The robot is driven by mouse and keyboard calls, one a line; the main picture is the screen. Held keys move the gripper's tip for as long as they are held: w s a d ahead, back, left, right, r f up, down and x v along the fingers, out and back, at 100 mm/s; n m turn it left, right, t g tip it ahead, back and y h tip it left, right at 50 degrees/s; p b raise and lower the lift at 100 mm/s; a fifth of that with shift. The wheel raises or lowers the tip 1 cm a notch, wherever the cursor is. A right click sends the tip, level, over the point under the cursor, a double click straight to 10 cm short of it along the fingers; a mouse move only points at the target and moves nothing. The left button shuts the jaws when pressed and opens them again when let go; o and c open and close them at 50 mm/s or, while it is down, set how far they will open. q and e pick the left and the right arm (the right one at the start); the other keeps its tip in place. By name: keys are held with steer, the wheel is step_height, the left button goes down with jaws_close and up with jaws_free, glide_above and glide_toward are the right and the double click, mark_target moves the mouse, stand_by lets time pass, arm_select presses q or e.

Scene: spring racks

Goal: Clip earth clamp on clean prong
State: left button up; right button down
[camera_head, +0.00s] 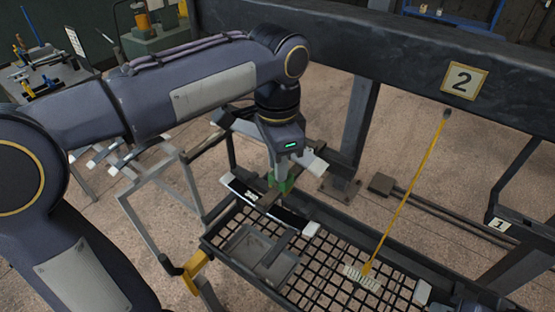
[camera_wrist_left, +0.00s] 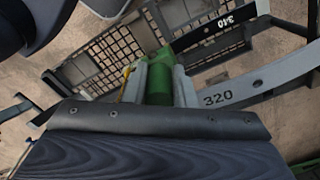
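My left gripper (camera_head: 281,184) is shut on a green piece (camera_head: 287,181), which looks like the earth clamp. In the left wrist view the green piece (camera_wrist_left: 158,83) sits between the two grey fingers. In the left wrist view this bar (camera_wrist_left: 215,30) is marked 340 and a grey bar (camera_wrist_left: 250,88) is marked 320. Pale prong-like bar ends (camera_head: 105,157) show at the left; I cannot tell which prong is clean. My right gripper is not in view.
The mesh basket (camera_head: 320,286) holds a grey tray (camera_head: 262,252). A yellow line (camera_head: 405,197) runs from the beam (camera_head: 380,52) marked 2 down to a pale slotted piece (camera_head: 362,277). A workbench with tools (camera_head: 45,78) stands back left.

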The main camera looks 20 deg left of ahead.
arm_select(q)
steer(key=o, duration=0.5)
step_height(320, 180, up, 8)
steer(key=shift+f, duration=0.1)
steer(key=s+a+f+n+t+h+b, duration=0.1)
steer(key=s+a+f+n+t+h, duration=0.1)
steer(key=s+a+f+n, duration=0.2)
steer(key=s+a+f+n+t+h+b, duration=0.1)
steer(key=s+a+f+n+t, duration=0.2)
steer(key=s+f+n, duration=0.5)
steer(key=s+a+f, duration=0.1)
steer(key=s+f, duration=0.2)
steer(key=f, duration=0.5)
steer(key=shift+s+a+f+n+t+h, duration=0.2)
steer(key=shift+s+a+n+t+h, duration=0.1)
steer(key=shift+s+h, duration=0.1)
